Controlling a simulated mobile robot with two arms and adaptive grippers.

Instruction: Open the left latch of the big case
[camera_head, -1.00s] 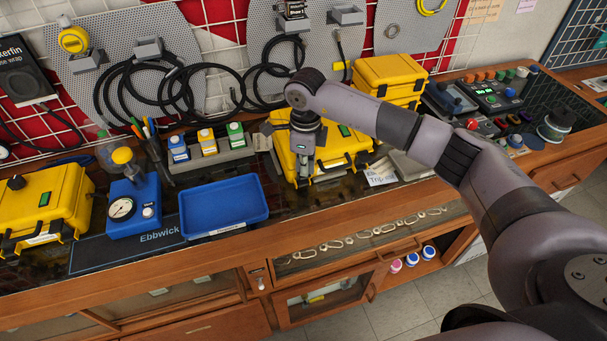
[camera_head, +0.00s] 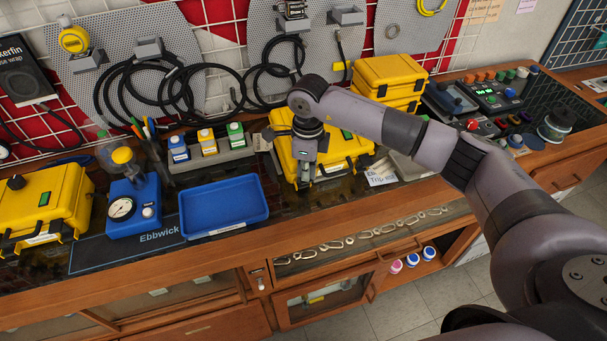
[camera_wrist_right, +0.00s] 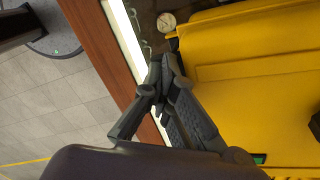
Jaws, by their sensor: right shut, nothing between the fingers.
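The big yellow case (camera_head: 338,148) stands shut on the bench, with dark latches and a handle on its front. My right gripper (camera_head: 304,181) is at the left part of that front, pointing down. It covers the left latch, which I cannot make out. In the right wrist view, the fingers (camera_wrist_right: 164,82) are shut and empty beside the edge of the yellow case (camera_wrist_right: 250,75). Whether they touch the case or latch I cannot tell. My left gripper is not in view.
A blue tray (camera_head: 222,205) lies left of the case. Small bottles stand in a grey rack (camera_head: 222,157) behind it. Smaller yellow cases (camera_head: 390,78) are stacked at the back right, and another yellow case (camera_head: 45,205) stands far left. A paper note (camera_head: 381,175) lies right of the case.

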